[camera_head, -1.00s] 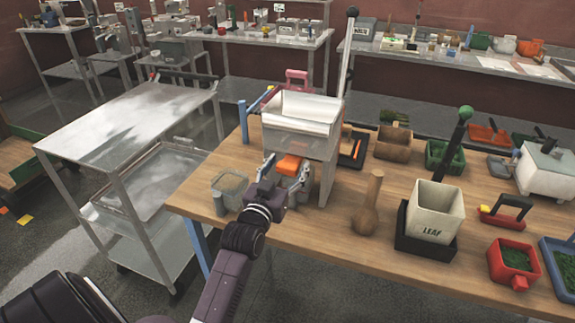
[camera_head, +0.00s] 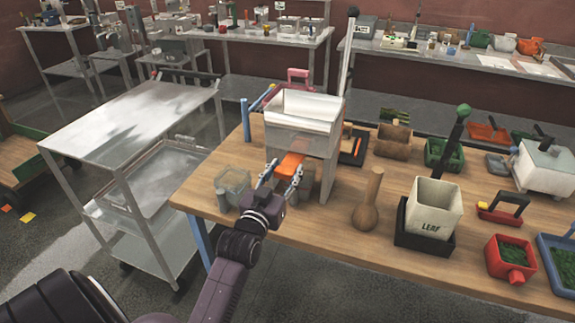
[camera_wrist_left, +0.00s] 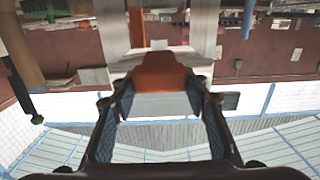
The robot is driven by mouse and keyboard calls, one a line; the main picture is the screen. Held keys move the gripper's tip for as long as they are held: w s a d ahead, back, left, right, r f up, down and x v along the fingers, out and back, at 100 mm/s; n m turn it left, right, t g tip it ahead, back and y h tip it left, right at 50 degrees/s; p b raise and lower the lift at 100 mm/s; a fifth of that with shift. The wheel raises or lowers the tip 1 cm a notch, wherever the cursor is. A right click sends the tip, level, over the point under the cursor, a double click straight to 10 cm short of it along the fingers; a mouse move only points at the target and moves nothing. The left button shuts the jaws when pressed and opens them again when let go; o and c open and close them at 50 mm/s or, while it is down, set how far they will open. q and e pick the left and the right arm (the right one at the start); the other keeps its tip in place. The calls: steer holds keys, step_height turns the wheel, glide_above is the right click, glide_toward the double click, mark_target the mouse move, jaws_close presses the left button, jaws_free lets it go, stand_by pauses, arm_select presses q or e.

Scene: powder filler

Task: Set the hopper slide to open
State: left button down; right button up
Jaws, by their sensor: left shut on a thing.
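The hopper (camera_head: 302,108) is a pale, open-topped box on a stand at the left end of the wooden bench. Its orange slide (camera_head: 289,164) sticks out below the box on the near side. My left gripper (camera_head: 281,176) has its fingers on either side of the slide and is shut on it. In the left wrist view, the orange slide (camera_wrist_left: 160,74) lies between the far ends of the fingers (camera_wrist_left: 162,95). How far the slide is out of the hopper is hard to tell. My right gripper is not in view.
A wooden pestle (camera_head: 369,203) and a white LEAF box (camera_head: 434,207) in a black tray stand to the right. A metal cart (camera_head: 130,120) stands left of the bench.

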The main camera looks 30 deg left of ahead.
arm_select(q)
steer(key=shift+s+d, duration=0.15)
steer(key=shift+s, duration=0.45)
steer(key=c, duration=1.5)
jaws_free()
steer(key=shift+w, duration=0.1)
steer(key=o, duration=0.4)
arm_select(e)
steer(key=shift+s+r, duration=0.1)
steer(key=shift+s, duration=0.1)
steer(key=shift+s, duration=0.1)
arm_select(q)
steer(key=v, duration=1.2)
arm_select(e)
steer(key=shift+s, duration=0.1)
arm_select(q)
steer(key=shift+f, duration=0.1)
